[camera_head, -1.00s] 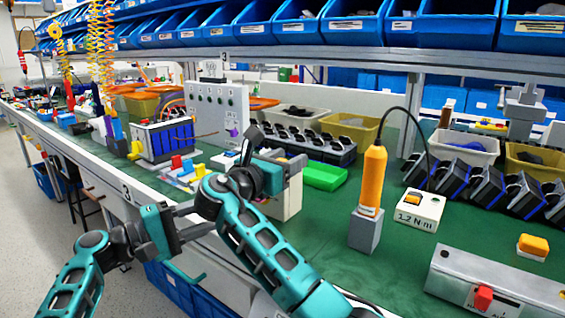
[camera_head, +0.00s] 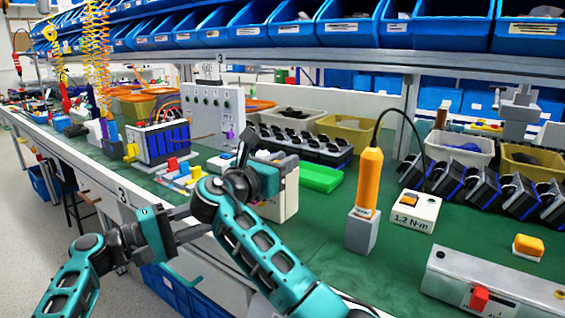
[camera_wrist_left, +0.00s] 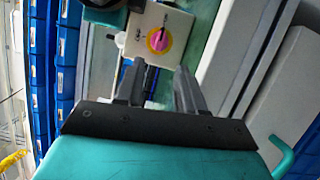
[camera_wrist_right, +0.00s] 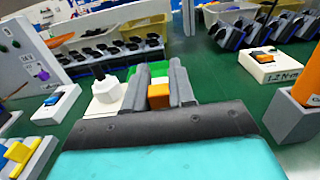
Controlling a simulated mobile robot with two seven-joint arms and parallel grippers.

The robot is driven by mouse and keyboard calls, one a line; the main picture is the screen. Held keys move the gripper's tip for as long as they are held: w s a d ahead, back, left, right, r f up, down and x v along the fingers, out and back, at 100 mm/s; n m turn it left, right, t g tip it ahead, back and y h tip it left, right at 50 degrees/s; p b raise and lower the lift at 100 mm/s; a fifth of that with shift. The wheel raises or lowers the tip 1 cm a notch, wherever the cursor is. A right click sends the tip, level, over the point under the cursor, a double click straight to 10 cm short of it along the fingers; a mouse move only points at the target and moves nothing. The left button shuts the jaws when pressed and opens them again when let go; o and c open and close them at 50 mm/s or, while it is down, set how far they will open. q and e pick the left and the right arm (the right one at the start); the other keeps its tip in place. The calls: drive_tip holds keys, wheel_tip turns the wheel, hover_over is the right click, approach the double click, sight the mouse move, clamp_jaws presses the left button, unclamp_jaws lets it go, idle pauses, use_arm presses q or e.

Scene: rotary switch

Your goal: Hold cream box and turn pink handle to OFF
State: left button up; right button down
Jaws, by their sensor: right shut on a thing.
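The cream box (camera_head: 289,196) stands at the near edge of the green bench. My right gripper (camera_head: 272,172) is at its top and shut on it; the contact is mostly hidden. In the head view the left gripper (camera_head: 192,209) is left of the box.
A green tray (camera_head: 320,178) lies behind the box. An orange-handled tool (camera_head: 369,180) in a grey holder and a white 1.2 N·m unit (camera_head: 415,209) stand to the right. Colored blocks (camera_head: 180,172) and a grey panel (camera_head: 215,112) are to the left. Green bench shows between them.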

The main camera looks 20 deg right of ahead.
use_arm(q)
drive_tip(key=shift+w+d+r+m+t+y, duration=0.15)
drive_tip(key=shift+d+m+t+y, duration=0.75)
drive_tip(key=shift+m, duration=4.65)
drive_tip(key=shift+w+d+m+t+y, duration=0.15)
drive_tip(key=shift+d+m+t, duration=1.5)
drive_tip(key=shift+m, duration=3.85)
drive_tip(key=shift+w+d+r+m+t+y, duration=0.1)
drive_tip(key=shift+w+d+m+t+y, duration=0.2)
drive_tip(key=shift+d+m, duration=3.6)
drive_tip(key=a+m, duration=0.3)
drive_tip(key=shift+a, duration=0.2)
drive_tip(key=shift+c, duration=0.4)
clamp_jaws()
